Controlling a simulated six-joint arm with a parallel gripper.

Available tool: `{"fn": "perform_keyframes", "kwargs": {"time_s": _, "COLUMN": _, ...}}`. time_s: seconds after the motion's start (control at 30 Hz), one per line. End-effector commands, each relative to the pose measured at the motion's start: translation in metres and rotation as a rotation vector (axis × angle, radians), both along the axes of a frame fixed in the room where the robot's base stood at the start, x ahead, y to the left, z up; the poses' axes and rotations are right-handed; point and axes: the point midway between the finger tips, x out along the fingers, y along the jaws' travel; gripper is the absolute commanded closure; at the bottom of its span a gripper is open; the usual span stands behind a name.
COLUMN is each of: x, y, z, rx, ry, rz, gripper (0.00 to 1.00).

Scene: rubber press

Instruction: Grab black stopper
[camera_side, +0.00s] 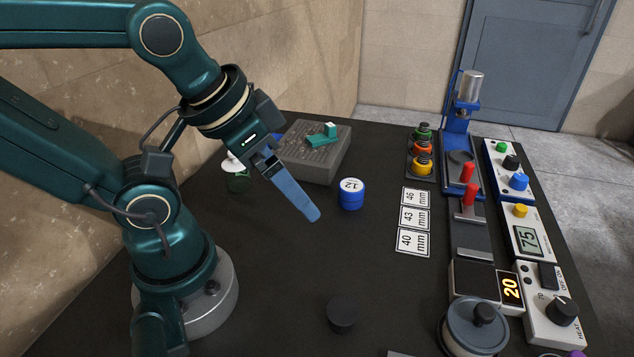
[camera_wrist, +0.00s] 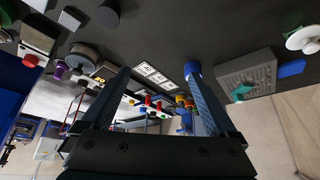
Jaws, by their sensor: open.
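The black stopper (camera_side: 342,314) is a short dark cylinder standing on the dark table near the front, left of the lidded pot. In the wrist view, a dark round piece at the top left (camera_wrist: 107,13) looks like the same stopper. My gripper (camera_side: 312,214) hangs tilted above the table, behind the stopper in the side view and well apart from it. In the wrist view its two blue fingers (camera_wrist: 160,76) stand wide apart with nothing held between them.
A blue pot marked 12 (camera_side: 351,195) stands near my fingers. A grey block (camera_side: 318,165) with a green piece is behind. Label cards (camera_side: 413,218), a blue press (camera_side: 459,130), control boxes (camera_side: 527,233) and a lidded pot (camera_side: 473,332) fill the right. Table around the stopper is clear.

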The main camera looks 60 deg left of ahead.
Motion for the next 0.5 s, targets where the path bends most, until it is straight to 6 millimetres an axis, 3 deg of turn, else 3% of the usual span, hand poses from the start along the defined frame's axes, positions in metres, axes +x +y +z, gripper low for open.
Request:
{"fn": "perform_keyframes", "kwargs": {"time_s": 0.3, "x": 0.000, "y": -0.001, "z": -0.001, "rx": -0.007, "ry": 0.014, "rz": 0.004, "gripper": 0.07}}
{"fn": "perform_keyframes", "kwargs": {"time_s": 0.5, "x": 0.002, "y": -0.009, "z": -0.016, "rx": -0.090, "ry": 0.185, "rz": 0.062, "gripper": 0.07}}
